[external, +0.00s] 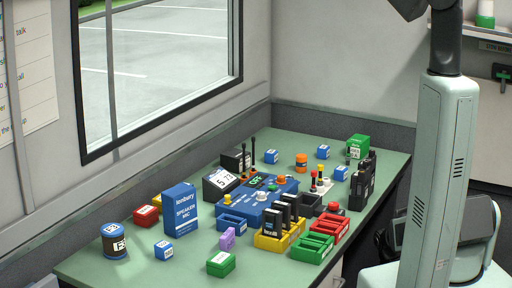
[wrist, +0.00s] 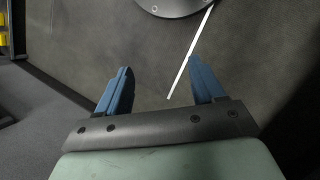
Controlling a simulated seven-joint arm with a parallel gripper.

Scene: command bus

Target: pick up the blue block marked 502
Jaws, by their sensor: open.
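Several small blue blocks with white labels stand on the green table: one at the front left (external: 164,250), one at the back (external: 270,156), one further right at the back (external: 322,152) and one at the right (external: 341,173). Their labels are too small to read, so I cannot tell which is marked 502. My gripper (wrist: 158,66) is open and empty in the wrist view, its two blue fingers apart above a dark grey surface. No block shows in that view. In the external view my gripper is out of the picture.
The table (external: 85,268) is crowded. A tall blue box (external: 180,212) stands behind the front-left block, with a dark blue-topped can (external: 114,240) to its left. A blue control panel (external: 262,200), black radios (external: 361,187), a green box (external: 221,264) and colored trays (external: 313,247) fill the rest.

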